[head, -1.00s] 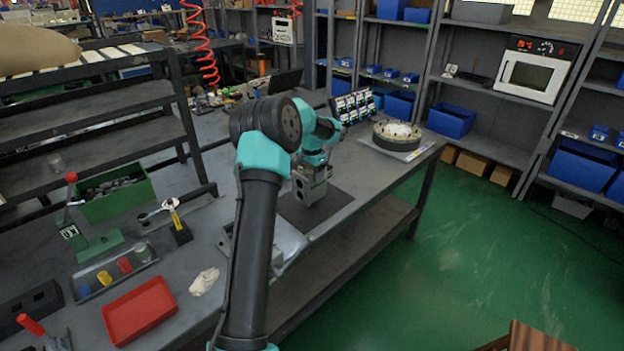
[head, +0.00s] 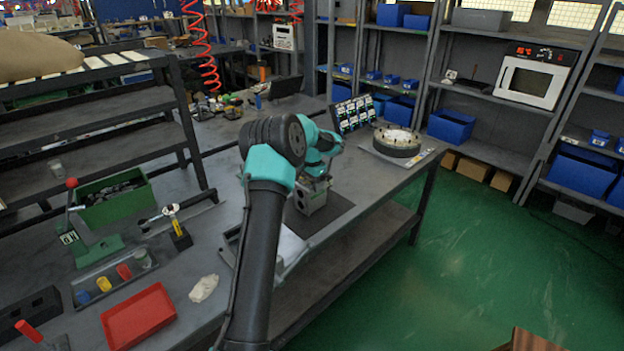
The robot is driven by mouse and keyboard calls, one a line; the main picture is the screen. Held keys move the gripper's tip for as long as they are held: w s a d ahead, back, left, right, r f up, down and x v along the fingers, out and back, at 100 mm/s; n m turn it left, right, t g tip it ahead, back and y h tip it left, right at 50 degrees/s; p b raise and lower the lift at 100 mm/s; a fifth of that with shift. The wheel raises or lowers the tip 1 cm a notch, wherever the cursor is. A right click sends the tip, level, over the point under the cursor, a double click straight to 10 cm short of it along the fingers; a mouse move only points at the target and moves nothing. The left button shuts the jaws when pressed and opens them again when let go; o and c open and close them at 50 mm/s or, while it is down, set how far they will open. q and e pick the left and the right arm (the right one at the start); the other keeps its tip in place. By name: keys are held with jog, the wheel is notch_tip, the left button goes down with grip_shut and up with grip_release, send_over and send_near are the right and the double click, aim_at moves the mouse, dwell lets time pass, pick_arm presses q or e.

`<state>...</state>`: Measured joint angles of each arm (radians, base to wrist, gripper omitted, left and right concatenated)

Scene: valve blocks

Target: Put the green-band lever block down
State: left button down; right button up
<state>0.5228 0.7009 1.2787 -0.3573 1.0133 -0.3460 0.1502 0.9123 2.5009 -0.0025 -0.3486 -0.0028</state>
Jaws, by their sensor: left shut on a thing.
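My left gripper (head: 316,182) is at the far end of the teal and black arm, partly hidden by its own wrist. It points down and is shut on a grey metal block (head: 311,200), which I take to be the green-band lever block. Its green band and lever cannot be made out. The block is upright, at or just above the dark mat (head: 335,215) on the bench; I cannot tell whether it touches. My right gripper is not in view.
A round flanged part (head: 398,141) on a plate lies at the bench's right end, near a rack of small boxes (head: 353,113). A yellow-handled tool on a stand (head: 178,230), a green bin (head: 112,198) and a red tray (head: 138,316) are left. The mat's right part is clear.

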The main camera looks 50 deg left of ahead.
pick_arm(q)
jog(key=shift+f, duration=0.2)
dwell(0.3)
jog(key=shift+c, duration=1)
grip_release()
jog(key=shift+f, duration=0.1)
notch_tip(320, 180, up, 12)
jog(key=shift+r, duration=0.15)
